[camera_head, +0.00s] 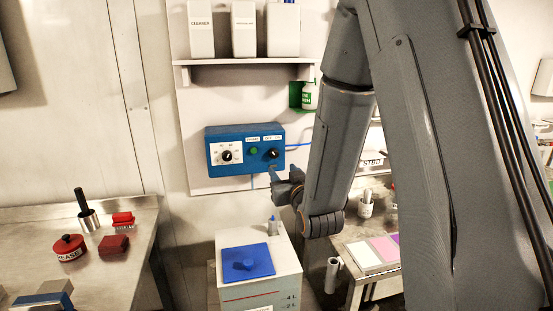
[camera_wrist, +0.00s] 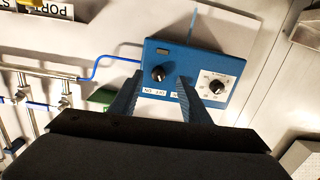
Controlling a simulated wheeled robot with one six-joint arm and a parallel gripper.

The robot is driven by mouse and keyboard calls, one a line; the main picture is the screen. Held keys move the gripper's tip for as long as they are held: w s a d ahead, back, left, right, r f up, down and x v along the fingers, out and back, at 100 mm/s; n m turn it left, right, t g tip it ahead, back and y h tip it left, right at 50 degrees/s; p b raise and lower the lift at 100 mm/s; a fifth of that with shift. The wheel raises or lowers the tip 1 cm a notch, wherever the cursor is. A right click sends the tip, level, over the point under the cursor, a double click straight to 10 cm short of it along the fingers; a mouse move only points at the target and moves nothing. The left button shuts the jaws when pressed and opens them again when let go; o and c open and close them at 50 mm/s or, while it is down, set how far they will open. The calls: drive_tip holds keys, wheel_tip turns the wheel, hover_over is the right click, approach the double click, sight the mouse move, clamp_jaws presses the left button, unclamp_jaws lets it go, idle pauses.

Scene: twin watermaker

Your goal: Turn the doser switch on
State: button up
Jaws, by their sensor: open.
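The doser is a blue box (camera_head: 243,150) on the wall panel. Its right side carries a black switch knob (camera_head: 272,153), with a small green lamp (camera_head: 253,150) beside it and a white-faced dial (camera_head: 227,153) at left. My gripper (camera_head: 273,174) is just below the knob side of the box in the head view. In the wrist view, which is turned over, my open gripper (camera_wrist: 158,84) has its two blue fingers on either side of the switch knob (camera_wrist: 158,73). I cannot tell whether they touch it. The dial (camera_wrist: 217,87) is right of the fingers; the lamp is not visible there.
A shelf (camera_head: 245,62) with white containers is above the box. A green holder with a bottle (camera_head: 309,95) is at its upper right. A blue tube (camera_wrist: 97,68) runs from the box. A white tank with a blue lid (camera_head: 246,261) stands below. A steel bench (camera_head: 120,247) is at left.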

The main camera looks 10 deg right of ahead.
sight(275, 156)
drive_tip(key=shift+t, duration=0.4)
drive_tip(key=w+p, duration=0.1)
drive_tip(key=w, duration=0.1)
drive_tip(key=w+p, duration=0.1)
drive_tip(key=w, duration=0.2)
drive_tip(key=w+r, duration=0.1)
drive_tip(key=w, duration=0.2)
drive_tip(key=shift+a+r+p, duration=0.1)
drive_tip(key=shift+p, duration=0.3)
drive_tip(key=shift+c, duration=0.3)
drive_tip(key=c, duration=1)
